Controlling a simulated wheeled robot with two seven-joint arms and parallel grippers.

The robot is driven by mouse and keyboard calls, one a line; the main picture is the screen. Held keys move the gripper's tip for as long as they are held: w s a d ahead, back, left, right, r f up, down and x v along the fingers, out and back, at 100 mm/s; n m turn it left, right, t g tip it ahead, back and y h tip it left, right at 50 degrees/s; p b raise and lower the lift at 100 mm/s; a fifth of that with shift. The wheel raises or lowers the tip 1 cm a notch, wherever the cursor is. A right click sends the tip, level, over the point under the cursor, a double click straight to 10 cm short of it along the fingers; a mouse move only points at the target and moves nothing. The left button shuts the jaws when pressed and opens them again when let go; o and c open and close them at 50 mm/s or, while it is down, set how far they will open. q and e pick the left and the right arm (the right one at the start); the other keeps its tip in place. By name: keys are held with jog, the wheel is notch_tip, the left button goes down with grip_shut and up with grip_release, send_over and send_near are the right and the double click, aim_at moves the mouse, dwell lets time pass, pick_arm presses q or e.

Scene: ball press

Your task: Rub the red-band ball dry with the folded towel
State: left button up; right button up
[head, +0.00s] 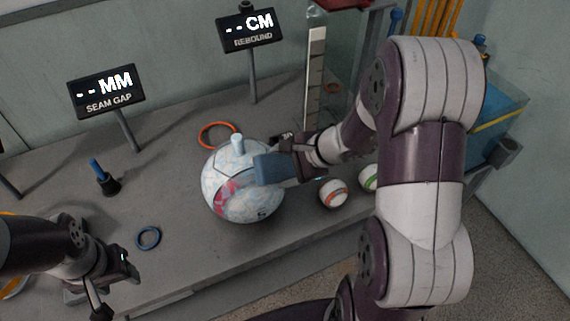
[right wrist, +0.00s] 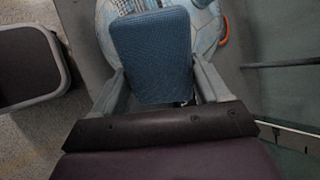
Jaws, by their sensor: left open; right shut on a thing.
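A large pale blue-white ball with a red-pink patch (head: 228,204) rests on the grey bench. My right gripper (head: 296,160) is shut on the folded blue towel (head: 274,169), which is at the ball's right side and hides part of it. In the right wrist view the towel (right wrist: 152,50) stands between the fingers and overlaps the ball (right wrist: 207,22); whether they touch is hard to tell. A smaller white ball with an orange-red band (head: 333,193) lies right of the large ball. My left gripper (head: 116,284) is open and empty at the bench's front left.
A green-banded ball (head: 369,178) lies partly behind my right arm. An orange ring (head: 218,127), a blue ring (head: 148,238) and a blue-handled tool (head: 102,176) are on the bench. Seam-gap (head: 107,91) and rebound (head: 250,30) displays stand behind.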

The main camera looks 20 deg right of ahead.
jog(key=shift+w+a+f, duration=0.1)
jog(key=shift+w+f, duration=0.1)
jog(key=shift+f, duration=0.05)
dwell(0.3)
